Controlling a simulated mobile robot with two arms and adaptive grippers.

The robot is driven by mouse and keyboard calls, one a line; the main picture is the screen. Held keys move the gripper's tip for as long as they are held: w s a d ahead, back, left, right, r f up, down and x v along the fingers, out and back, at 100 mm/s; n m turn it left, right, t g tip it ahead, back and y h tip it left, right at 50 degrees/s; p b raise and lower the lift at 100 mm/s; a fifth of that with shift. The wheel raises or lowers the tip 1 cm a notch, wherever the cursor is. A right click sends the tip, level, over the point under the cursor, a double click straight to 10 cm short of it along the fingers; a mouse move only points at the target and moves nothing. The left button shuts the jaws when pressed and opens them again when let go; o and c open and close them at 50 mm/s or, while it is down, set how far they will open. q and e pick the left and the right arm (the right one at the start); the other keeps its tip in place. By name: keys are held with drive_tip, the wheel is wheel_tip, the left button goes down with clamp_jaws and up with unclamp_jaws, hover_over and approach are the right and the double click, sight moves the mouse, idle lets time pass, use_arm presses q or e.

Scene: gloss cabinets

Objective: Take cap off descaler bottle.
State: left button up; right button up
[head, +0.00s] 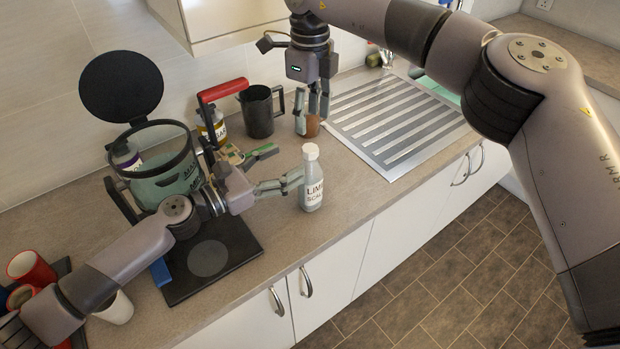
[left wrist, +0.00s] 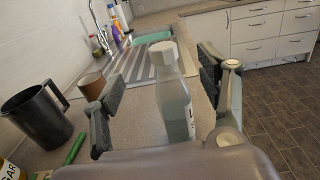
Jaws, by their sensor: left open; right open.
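The descaler bottle (head: 312,184) stands upright on the worktop near its front edge, with a white cap (head: 310,152) on top. In the left wrist view the bottle (left wrist: 174,105) and its cap (left wrist: 162,53) stand between the open fingers of my left gripper (left wrist: 168,95). In the head view my left gripper (head: 280,172) reaches toward the bottle from the left, low beside its body; contact is not clear. My right gripper (head: 310,112) is open and points down above the worktop behind the bottle, close to a brown cup (head: 311,126).
A black jug (head: 258,112) stands behind my left gripper. The ridged drainer (head: 395,120) lies right. The worktop right of the bottle is clear.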

sight(310, 173)
use_arm(q)
wheel_tip(310, 173, down, 6)
drive_tip(key=f, duration=0.1)
drive_tip(key=x, duration=0.7)
drive_tip(key=shift+s+d+r, duration=0.1)
drive_tip(key=shift+s+r, duration=0.15)
drive_tip(key=shift+r, duration=0.05)
drive_tip(key=shift+w+d+f, duration=0.1)
drive_tip(key=shift+w, duration=0.05)
drive_tip(key=shift+c, duration=0.5)
clamp_jaws()
